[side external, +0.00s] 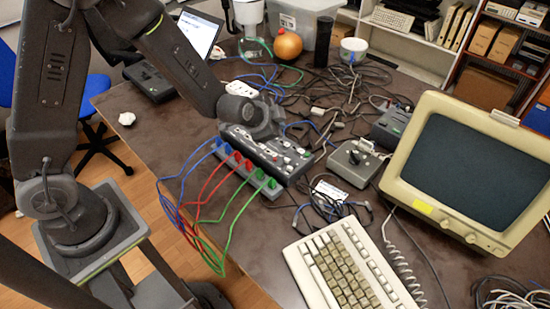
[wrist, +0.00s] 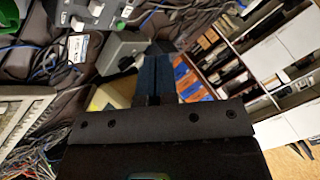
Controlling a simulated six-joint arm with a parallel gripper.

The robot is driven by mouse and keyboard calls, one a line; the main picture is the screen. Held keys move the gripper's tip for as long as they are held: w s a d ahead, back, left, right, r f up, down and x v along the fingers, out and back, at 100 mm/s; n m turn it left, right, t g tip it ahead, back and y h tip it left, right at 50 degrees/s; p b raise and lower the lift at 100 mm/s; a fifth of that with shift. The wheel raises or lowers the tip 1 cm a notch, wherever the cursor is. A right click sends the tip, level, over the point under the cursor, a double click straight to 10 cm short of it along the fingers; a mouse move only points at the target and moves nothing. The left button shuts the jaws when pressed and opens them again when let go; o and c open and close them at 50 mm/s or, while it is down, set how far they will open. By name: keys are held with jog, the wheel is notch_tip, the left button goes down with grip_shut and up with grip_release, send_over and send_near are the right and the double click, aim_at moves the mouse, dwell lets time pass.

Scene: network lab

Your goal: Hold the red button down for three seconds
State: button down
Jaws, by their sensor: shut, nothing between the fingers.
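I cannot make out a red button for certain in either view. A dark control panel (side external: 270,152) with pale knobs and switches lies on the table below my wrist, with blue, red and green plugs along its near edge. A corner of a grey panel with green and white parts (wrist: 90,12) shows at the top left of the wrist view. My gripper (wrist: 163,62) shows in the wrist view with its two dark fingers together and nothing between them. In the side view the fingers cannot be told apart from the wrist, and contact with the panel cannot be judged.
A grey box with a black knob (side external: 354,163) stands right of the panel. A beige monitor (side external: 465,170) and a keyboard (side external: 350,268) are at the right and front. Loose cables (side external: 330,95) cover the table's back. The table's left front (side external: 150,150) is mostly clear.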

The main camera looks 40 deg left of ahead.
aim_at(276, 160)
jog(key=shift+f, duration=0.1)
jog(key=shift+f, duration=4.3)
jog(key=shift+f, duration=0.2)
jog(key=shift+f, duration=0.25)
jog(key=shift+f, duration=0.35)
dwell(2.8)
